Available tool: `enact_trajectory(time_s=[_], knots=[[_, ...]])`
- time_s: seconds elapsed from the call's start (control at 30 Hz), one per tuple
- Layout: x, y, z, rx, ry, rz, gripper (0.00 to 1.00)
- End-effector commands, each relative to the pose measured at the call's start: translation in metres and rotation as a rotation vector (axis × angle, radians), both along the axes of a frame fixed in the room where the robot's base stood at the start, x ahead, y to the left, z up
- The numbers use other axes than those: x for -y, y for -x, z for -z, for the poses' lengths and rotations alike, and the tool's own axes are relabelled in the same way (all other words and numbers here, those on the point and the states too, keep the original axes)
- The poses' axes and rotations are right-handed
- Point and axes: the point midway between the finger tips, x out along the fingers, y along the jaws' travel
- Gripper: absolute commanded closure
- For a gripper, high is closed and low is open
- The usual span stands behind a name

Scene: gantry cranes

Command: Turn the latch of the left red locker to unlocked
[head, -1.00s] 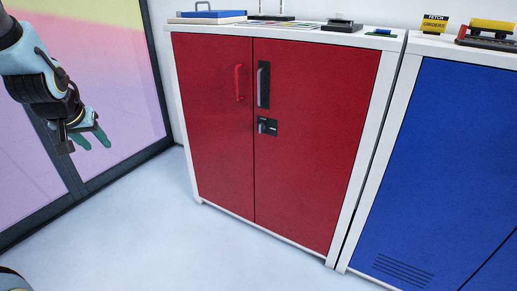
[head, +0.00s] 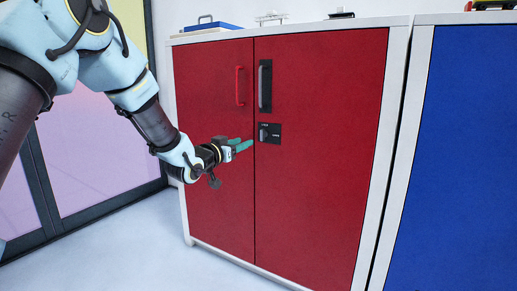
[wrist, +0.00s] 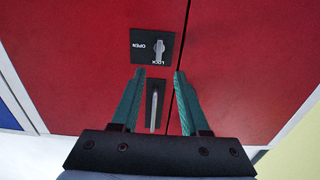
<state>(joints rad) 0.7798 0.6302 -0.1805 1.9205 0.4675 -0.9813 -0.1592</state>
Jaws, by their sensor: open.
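The left red locker (head: 320,190) has two red doors in a white frame. Its latch (head: 264,134) is a small grey knob on a black plate on the right door, below the dark handle. In the wrist view the latch knob (wrist: 160,49) points along the LOCK label, and OPEN is at the plate's left. My gripper (head: 249,143) is open and empty, with green fingers spread. It is just left of the latch plate in the head view. In the wrist view the plate lies just beyond the fingertips (wrist: 160,73), apart from them.
A dark recessed handle (head: 265,86) sits above the latch; it also shows between my fingers in the wrist view (wrist: 155,107). A red handle (head: 240,86) is on the left door. A blue locker (head: 465,150) stands at the right. Small items sit on the locker top.

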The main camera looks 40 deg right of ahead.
Motion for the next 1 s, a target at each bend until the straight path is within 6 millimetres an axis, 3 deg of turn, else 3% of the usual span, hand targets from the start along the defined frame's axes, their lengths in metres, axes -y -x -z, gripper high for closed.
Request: enact_trajectory(time_s=[0.6, 1.0], knots=[[0.092, -0.023, 0.001, 0.002, 0.003, 0.003, 0.55], [0.103, -0.026, 0.000, 0.000, 0.001, 0.002, 0.55]])
